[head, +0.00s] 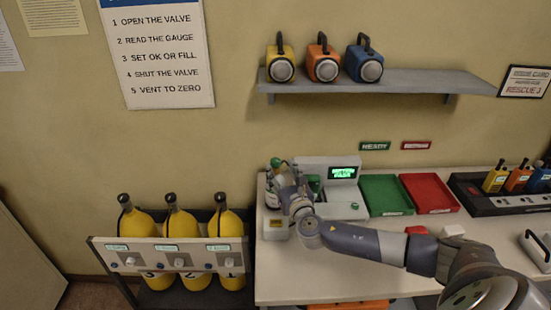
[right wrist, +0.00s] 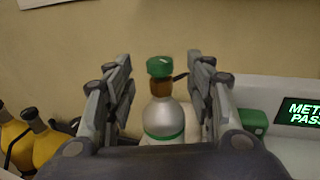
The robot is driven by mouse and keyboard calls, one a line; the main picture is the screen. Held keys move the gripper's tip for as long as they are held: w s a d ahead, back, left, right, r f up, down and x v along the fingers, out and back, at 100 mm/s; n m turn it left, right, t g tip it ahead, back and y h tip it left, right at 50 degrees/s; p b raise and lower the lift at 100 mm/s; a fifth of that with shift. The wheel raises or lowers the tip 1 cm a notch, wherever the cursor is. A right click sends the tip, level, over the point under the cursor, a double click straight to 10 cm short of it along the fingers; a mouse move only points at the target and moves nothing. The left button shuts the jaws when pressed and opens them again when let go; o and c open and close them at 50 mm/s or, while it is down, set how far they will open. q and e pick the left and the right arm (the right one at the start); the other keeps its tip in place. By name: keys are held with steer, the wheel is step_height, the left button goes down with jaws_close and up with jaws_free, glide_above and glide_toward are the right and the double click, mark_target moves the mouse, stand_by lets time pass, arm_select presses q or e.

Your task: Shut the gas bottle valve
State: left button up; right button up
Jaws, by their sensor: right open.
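The gas bottle (right wrist: 163,117) is silver with a green band and stands upright in the right wrist view. A brown neck and a green valve knob (right wrist: 159,67) top it. The green knob also shows at the bench's left end in the head view (head: 276,162), where my wrist hides much of the bottle. My right gripper (right wrist: 161,80) is open, with one finger on each side of the knob and neck. Gaps show between both fingers and the knob. My left gripper is not in view.
A console with a lit green display (head: 343,172) stands just right of the bottle. A green tray (head: 386,195) and a red tray (head: 428,193) lie further right. Yellow cylinders (head: 172,225) stand in a rack left of the bench. A shelf (head: 400,80) hangs above.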

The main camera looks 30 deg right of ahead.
mark_target(277, 164)
steer(key=shift+p+x, duration=0.35)
steer(key=shift+x, duration=2.7)
steer(key=c, duration=1.1)
